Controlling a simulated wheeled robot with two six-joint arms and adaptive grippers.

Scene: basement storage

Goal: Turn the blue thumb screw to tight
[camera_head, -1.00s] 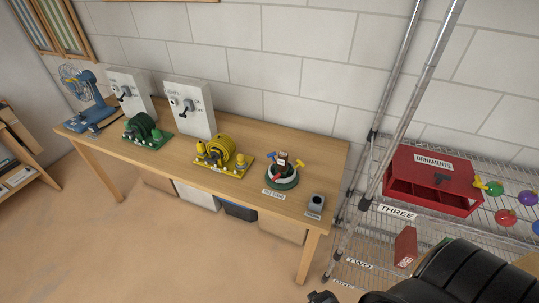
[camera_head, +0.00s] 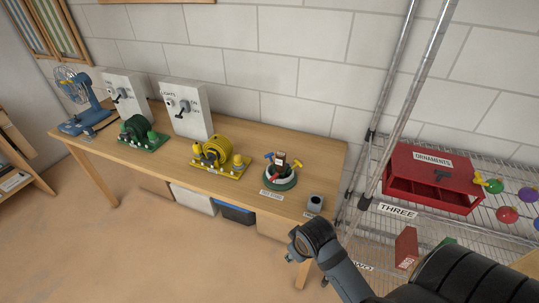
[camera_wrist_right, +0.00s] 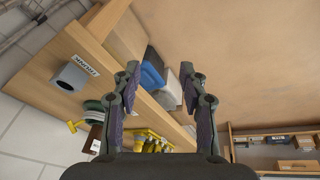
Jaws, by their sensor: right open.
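The blue thumb screw (camera_head: 268,156) sticks out at the left of a round green and white tree stand (camera_head: 281,182) at the table's right end. A yellow screw (camera_head: 297,163) and a red one (camera_head: 274,174) are on the same stand. My right arm comes in from the lower right, in front of the table. In the right wrist view my right gripper (camera_wrist_right: 160,70) is open and empty, apart from the stand. The stand (camera_wrist_right: 95,106) shows partly there, left of the fingers; I cannot make out the blue screw there. My left gripper is out of view.
On the wooden table (camera_head: 232,188) stand a yellow reel (camera_head: 216,153), a green reel (camera_head: 135,130), two switch boxes, a blue fan (camera_head: 84,100) and a small grey holder (camera_head: 315,202). Bins sit underneath. A wire shelf with a red ornaments box (camera_head: 428,180) is at right.

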